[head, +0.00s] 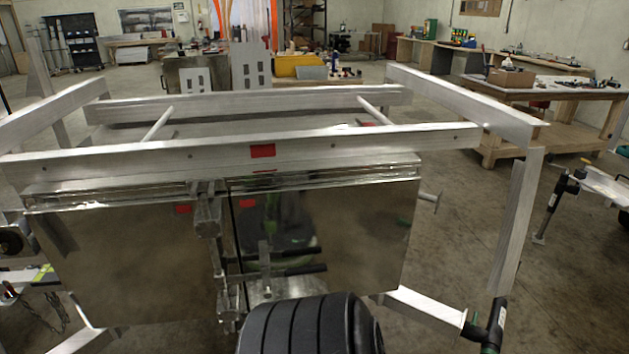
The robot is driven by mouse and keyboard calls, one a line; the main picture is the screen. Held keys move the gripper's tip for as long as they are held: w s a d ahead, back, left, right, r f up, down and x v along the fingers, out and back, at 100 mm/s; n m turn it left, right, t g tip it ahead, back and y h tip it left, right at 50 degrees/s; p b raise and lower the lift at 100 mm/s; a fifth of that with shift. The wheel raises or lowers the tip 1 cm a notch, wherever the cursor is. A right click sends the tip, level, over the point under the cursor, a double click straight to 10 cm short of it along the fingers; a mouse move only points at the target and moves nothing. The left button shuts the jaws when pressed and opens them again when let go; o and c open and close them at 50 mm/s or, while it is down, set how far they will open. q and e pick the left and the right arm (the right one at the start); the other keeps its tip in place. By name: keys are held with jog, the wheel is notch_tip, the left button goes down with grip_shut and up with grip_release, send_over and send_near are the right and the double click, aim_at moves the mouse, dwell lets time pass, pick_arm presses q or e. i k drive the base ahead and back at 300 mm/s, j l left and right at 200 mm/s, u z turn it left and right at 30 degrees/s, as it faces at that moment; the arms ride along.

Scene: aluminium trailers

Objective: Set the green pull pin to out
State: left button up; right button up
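An aluminium trailer frame (330,142) fills the near view, with shiny metal panels (130,255) below its top rail. At the bottom right, a black handle-like part (497,318) stands at the end of a lower frame bar. A small green part (473,331) sits beside it. I cannot tell if this is the green pull pin, or whether it is in or out. Neither of my grippers is in view.
A black ribbed tyre (310,328) stands close in front at the bottom centre. Another trailer part with a jack (552,205) stands at the right. A wooden workbench (525,95) is behind it. Open concrete floor (465,225) lies between them.

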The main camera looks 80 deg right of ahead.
aim_at(473, 324)
jog(key=z, duration=3.95)
